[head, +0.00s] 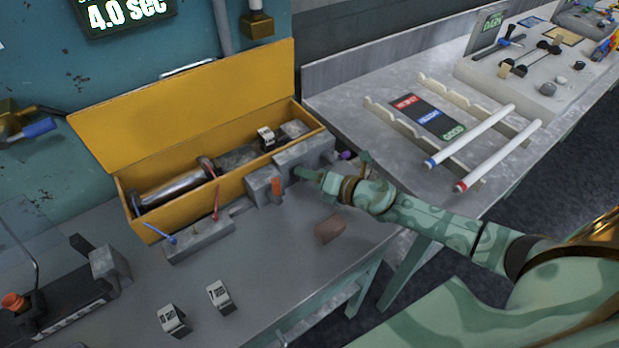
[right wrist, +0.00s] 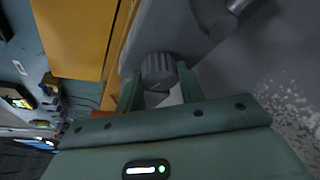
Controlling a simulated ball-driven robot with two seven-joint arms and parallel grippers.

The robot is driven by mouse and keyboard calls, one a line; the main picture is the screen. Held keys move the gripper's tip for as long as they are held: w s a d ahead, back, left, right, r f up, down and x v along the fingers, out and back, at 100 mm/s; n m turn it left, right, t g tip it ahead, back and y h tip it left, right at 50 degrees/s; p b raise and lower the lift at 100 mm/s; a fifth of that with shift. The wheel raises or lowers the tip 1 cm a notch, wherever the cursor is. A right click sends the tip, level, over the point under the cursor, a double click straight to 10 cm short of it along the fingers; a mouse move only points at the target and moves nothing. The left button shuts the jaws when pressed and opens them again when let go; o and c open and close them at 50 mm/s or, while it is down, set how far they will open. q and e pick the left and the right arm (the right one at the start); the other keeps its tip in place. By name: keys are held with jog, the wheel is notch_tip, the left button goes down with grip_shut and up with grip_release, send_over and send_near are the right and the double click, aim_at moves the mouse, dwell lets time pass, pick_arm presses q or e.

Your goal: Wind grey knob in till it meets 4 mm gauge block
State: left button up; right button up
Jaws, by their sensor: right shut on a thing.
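The grey knob (right wrist: 158,68) is ribbed and sits between the two green fingers of my right gripper (right wrist: 159,88) in the right wrist view. In the head view my right gripper (head: 304,173) is at the right end of the grey fixture (head: 302,153), shut on the knob, which it hides there. A small block with a pale label (head: 266,138) stands in the yellow box near the fixture. Two similar labelled blocks, one left (head: 173,320) and one right (head: 219,296), lie on the bench. Their labels are too small to read surely. My left gripper is not in view.
The yellow box (head: 190,106), lid raised, holds a metal cylinder (head: 172,190). A grey block with blue and red levers (head: 198,242) stands before it. A brown block (head: 328,229) lies on the bench near my right arm. A rack with white tubes (head: 470,135) stands at right.

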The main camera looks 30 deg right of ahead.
jog(key=shift+f+m+b, duration=0.3)
jog(key=shift+f+b, duration=0.05)
jog(key=shift+r, duration=0.3)
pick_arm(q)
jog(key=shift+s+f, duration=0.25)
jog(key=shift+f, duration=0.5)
pick_arm(e)
jog(key=o, duration=1)
jog(key=shift+d, duration=0.1)
jog(key=shift+s, duration=0.1)
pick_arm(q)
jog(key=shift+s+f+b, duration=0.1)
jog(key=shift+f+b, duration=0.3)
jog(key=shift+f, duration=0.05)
pick_arm(e)
jog(key=v, duration=1.6)
jog(key=shift+d+f, duration=0.15)
jog(key=shift+d, duration=0.05)
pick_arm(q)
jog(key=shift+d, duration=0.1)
pick_arm(e)
jog(key=shift+s, duration=0.1)
